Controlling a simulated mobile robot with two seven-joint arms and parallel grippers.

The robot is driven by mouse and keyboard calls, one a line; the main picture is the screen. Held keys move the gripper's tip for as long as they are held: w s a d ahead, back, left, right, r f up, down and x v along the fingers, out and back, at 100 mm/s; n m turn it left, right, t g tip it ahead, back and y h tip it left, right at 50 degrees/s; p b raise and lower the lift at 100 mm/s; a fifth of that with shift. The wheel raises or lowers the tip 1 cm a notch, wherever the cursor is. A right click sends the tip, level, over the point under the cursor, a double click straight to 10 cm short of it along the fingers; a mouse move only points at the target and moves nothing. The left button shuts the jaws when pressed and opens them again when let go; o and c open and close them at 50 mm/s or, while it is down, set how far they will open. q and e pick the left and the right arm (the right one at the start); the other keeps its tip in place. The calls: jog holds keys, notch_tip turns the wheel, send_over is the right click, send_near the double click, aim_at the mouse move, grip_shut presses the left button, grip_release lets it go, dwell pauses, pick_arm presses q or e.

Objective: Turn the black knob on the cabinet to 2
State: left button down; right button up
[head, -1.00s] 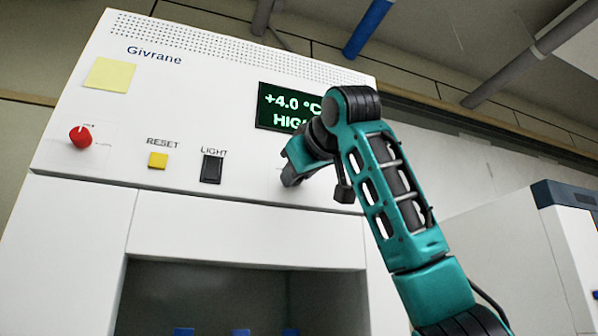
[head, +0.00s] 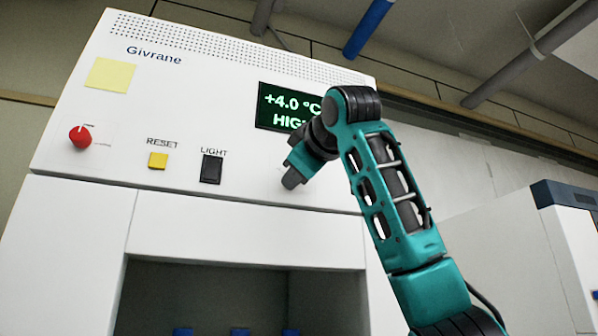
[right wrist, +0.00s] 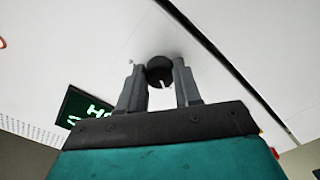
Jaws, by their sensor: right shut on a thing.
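The black knob (right wrist: 159,68) is on the white front panel of the cabinet (head: 70,240). In the right wrist view it sits between the two dark fingers of my right gripper (right wrist: 157,72), which is shut on it. A short white mark shows on the knob's near edge; I cannot read which number it meets. In the head view my right gripper (head: 291,178) is against the panel below the green display (head: 285,108), which reads +4.0 °C and a partly covered word, and it hides the knob. My left gripper is not in view.
Left of my gripper on the panel are a black LIGHT switch (head: 211,169), a yellow RESET button (head: 158,160) and a red knob (head: 80,136). A yellow note (head: 110,74) is above them. Below is an open chamber (head: 215,295) with blue items.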

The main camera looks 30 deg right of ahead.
jog(key=o, duration=1)
jog(key=shift+o, duration=0.2)
jog(key=b+v, duration=0.3)
jog(key=v, duration=1)
jog(key=shift+d, duration=0.1)
jog(key=shift+f, duration=0.1)
